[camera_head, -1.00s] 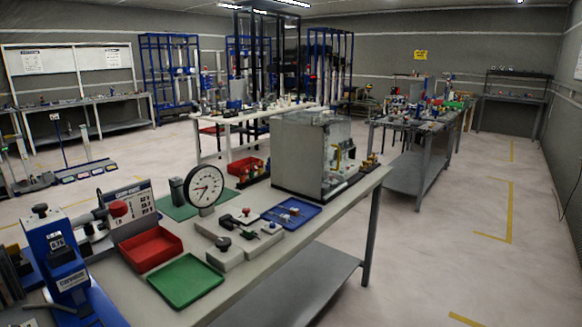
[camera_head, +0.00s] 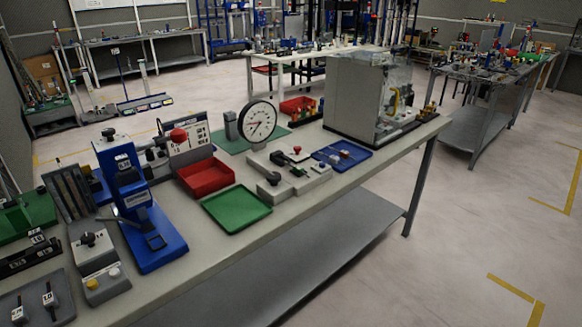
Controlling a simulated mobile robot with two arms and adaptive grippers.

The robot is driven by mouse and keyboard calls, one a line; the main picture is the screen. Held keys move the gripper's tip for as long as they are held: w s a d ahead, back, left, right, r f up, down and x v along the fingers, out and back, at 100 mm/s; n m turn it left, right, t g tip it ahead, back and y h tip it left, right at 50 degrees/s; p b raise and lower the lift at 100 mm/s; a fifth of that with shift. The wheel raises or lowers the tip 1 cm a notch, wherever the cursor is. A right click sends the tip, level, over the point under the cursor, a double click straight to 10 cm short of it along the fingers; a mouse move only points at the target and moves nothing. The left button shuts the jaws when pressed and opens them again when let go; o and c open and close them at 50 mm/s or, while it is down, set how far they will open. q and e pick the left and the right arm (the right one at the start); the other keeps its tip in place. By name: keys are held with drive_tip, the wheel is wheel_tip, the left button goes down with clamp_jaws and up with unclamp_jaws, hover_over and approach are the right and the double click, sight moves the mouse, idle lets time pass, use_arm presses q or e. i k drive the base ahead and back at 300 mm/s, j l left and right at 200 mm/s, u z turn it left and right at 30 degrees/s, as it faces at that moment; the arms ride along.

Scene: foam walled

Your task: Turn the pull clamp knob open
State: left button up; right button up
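Neither of my grippers is in view. On the long workbench, a pale grey block fixture (camera_head: 290,172) carries a black clamp-like handle (camera_head: 279,158), a black round knob (camera_head: 273,178) and a small red knob (camera_head: 297,149). A blue upright press-like device (camera_head: 128,188) stands nearer, with a red ball knob (camera_head: 178,135) beside it. A grey box (camera_head: 98,265) at the near left has a black knob (camera_head: 88,239) and yellow and white buttons. I cannot tell which of these is the pull clamp knob, or whether it is open.
The bench (camera_head: 340,184) also bears a red tray (camera_head: 206,177), a green tray (camera_head: 236,208), a blue tray (camera_head: 342,155), a dial gauge (camera_head: 258,122) and a clear-fronted cabinet (camera_head: 353,98). A grey lower shelf (camera_head: 300,245) lies beneath. The floor to the right is clear.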

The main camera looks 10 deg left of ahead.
sight(296, 148)
drive_tip(key=i+u, duration=0.25)
drive_tip(key=i, duration=0.15)
drive_tip(key=i+l+u, duration=0.3)
drive_tip(key=i, duration=0.15)
drive_tip(key=i+l+u, duration=0.1)
drive_tip(key=i+u, duration=0.15)
drive_tip(key=i, duration=0.15)
